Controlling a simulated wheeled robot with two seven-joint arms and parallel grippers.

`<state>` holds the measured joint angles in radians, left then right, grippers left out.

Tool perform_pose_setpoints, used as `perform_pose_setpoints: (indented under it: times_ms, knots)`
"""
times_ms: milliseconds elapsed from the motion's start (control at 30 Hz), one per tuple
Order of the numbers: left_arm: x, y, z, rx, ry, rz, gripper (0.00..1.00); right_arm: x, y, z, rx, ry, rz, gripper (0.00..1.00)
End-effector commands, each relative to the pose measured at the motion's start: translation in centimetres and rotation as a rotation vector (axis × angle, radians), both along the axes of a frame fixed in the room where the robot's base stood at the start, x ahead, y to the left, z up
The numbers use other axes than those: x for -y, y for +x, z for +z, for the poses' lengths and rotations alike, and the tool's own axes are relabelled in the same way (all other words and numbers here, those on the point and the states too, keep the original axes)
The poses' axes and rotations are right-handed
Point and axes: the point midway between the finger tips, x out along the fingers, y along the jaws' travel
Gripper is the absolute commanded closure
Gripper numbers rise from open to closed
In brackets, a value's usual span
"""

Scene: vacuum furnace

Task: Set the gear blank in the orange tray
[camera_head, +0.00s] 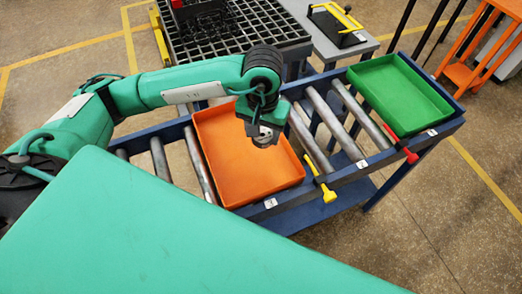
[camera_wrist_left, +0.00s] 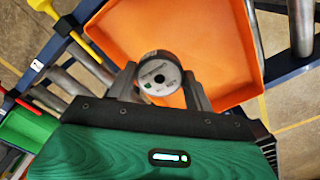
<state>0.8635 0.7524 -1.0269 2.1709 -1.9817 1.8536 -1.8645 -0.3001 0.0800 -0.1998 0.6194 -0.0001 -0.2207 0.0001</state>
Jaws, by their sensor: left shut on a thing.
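The orange tray (camera_head: 240,165) lies on the roller conveyor and looks empty. My left gripper (camera_head: 264,139) is over the right part of the tray in the head view. In the left wrist view my left gripper (camera_wrist_left: 158,80) is shut on the gear blank (camera_wrist_left: 160,72), a round dark-sided piece with a pale printed face and a centre hole. The orange tray also fills the background there (camera_wrist_left: 215,45). The head view barely shows the blank, and its height above the tray floor is hard to tell. My right gripper is not in view.
A green tray (camera_head: 400,95) sits on the right end of the roller conveyor (camera_head: 310,140). Yellow (camera_head: 328,193) and red (camera_head: 410,155) handles stick out at its front edge. A black grid table (camera_head: 235,30) stands behind. A grey table (camera_head: 345,40) holds a yellow-handled item.

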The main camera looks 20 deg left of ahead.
Motion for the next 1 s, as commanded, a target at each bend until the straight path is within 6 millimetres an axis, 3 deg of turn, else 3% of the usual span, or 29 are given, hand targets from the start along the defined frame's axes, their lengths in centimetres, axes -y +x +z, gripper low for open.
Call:
perform_pose_setpoints:
  times_ms: [300,567,800,1000]
  knots:
    - [0.1,0.0,-6.4,-0.002,-0.001,0.001,0.83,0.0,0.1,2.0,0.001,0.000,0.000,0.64]
    - [0.0,0.0,-8.4,-0.001,-0.001,0.001,0.83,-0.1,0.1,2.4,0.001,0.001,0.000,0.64]
    - [0.0,0.0,-11.4,-0.001,-0.001,0.001,0.83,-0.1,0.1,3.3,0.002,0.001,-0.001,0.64]
    - [0.0,0.1,-11.5,0.002,-0.001,0.000,0.83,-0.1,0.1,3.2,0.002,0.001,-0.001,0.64]
